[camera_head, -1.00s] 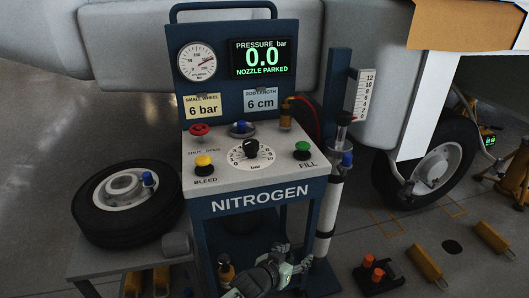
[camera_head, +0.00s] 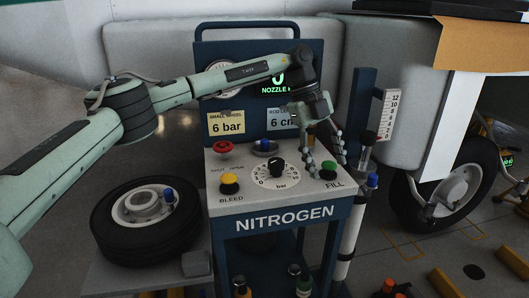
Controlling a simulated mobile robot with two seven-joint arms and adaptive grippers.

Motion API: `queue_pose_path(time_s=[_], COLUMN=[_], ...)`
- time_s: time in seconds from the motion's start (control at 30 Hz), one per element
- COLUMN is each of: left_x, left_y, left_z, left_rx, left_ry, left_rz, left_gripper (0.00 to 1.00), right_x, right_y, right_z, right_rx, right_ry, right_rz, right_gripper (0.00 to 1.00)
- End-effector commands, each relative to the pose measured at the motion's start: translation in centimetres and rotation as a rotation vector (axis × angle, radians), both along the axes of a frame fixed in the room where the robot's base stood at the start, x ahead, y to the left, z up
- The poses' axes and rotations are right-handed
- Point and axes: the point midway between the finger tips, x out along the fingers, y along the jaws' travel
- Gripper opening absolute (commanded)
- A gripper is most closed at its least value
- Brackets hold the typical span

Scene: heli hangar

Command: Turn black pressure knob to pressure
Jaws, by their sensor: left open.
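The black pressure knob (camera_head: 276,168) sits in the middle of a white numbered dial marked "bar" on the sloping top of the nitrogen cart (camera_head: 285,218). I cannot read its exact setting. My left arm reaches across from the left, in front of the cart's upright panel. My left gripper (camera_head: 328,166) is open and empty, fingers pointing down, to the right of the knob and over the area of the green FILL button (camera_head: 328,169). It is apart from the knob. My right gripper is not in view.
A small wheel (camera_head: 117,237) lies at left.

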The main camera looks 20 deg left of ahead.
Motion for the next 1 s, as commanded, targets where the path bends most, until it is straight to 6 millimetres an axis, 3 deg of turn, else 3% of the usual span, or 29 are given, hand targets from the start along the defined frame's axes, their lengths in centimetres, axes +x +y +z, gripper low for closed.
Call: queue_pose_path(time_s=[0.03,0.1,0.2,0.27,0.37,0.73,1.0], left_x=[0.7,1.1,1.3,1.3,1.3,1.2,1.3], left_y=[3.4,7.2,10.4,11.3,11.8,11.7,11.6], left_z=[1.6,3.1,4.7,5.0,4.5,-1.0,-2.5], left_rx=[0.123,0.25,0.359,0.391,0.408,0.404,0.401], left_ry=[-0.015,-0.022,-0.029,-0.028,-0.028,-0.028,-0.03], left_rz=[0.042,0.103,0.16,0.178,0.187,0.184,0.183], left_gripper=[0.56,0.56,0.56,0.56,0.56,0.56,0.56], right_x=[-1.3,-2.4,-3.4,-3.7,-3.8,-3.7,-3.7], right_y=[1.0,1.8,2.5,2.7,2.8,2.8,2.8], right_z=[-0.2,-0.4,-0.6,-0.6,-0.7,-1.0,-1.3], right_rx=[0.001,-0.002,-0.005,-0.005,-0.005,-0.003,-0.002], right_ry=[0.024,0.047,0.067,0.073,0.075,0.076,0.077], right_rz=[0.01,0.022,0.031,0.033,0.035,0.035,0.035], right_gripper=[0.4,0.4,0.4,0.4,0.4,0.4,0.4])
